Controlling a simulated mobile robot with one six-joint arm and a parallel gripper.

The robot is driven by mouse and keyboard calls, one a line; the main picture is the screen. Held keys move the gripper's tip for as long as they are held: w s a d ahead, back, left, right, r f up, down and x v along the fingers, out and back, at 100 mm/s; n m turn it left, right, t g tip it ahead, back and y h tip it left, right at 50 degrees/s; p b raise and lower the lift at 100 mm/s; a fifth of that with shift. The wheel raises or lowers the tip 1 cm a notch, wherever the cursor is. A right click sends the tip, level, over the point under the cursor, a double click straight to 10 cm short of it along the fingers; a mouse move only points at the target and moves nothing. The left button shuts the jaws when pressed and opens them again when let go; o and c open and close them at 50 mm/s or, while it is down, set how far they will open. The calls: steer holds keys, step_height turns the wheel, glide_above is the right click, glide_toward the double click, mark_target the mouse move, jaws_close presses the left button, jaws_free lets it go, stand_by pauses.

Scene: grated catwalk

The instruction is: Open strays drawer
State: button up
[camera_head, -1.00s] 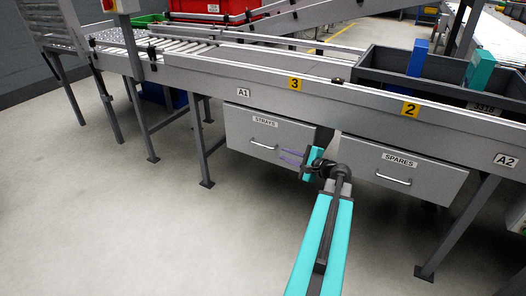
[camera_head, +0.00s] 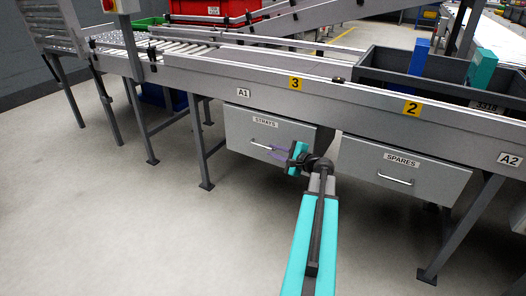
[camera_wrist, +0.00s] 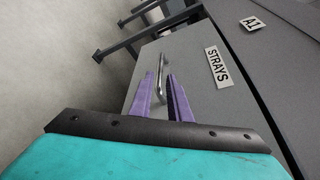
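The grey strays drawer (camera_head: 240,131), labelled STRAYS, hangs under the conveyor and looks closed. Its silver bar handle (camera_head: 258,145) shows in both views. My gripper (camera_head: 273,151) is in front of the drawer's right part, its purple fingers pointing left at the handle. In the wrist view, the two fingers of my gripper (camera_wrist: 160,82) are apart, with the handle (camera_wrist: 161,76) between them. I cannot tell whether they touch it. The STRAYS label (camera_wrist: 216,65) is right of the fingers there.
The closed spares drawer (camera_head: 437,176) is to the right, beyond my arm. Grey conveyor legs (camera_head: 197,145) stand left of the strays drawer. A dark bin (camera_head: 385,63) with a blue and a teal item sits above. The floor (camera_head: 130,225) in front is clear.

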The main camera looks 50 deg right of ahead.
mark_target(264, 147)
steer(key=b+x, duration=0.1)
steer(key=x, duration=0.5)
steer(key=shift+w+f+b, duration=0.1)
steer(key=shift+w+b, duration=0.1)
steer(key=shift+b, duration=0.15)
steer(key=shift+c, duration=0.5)
jaws_close()
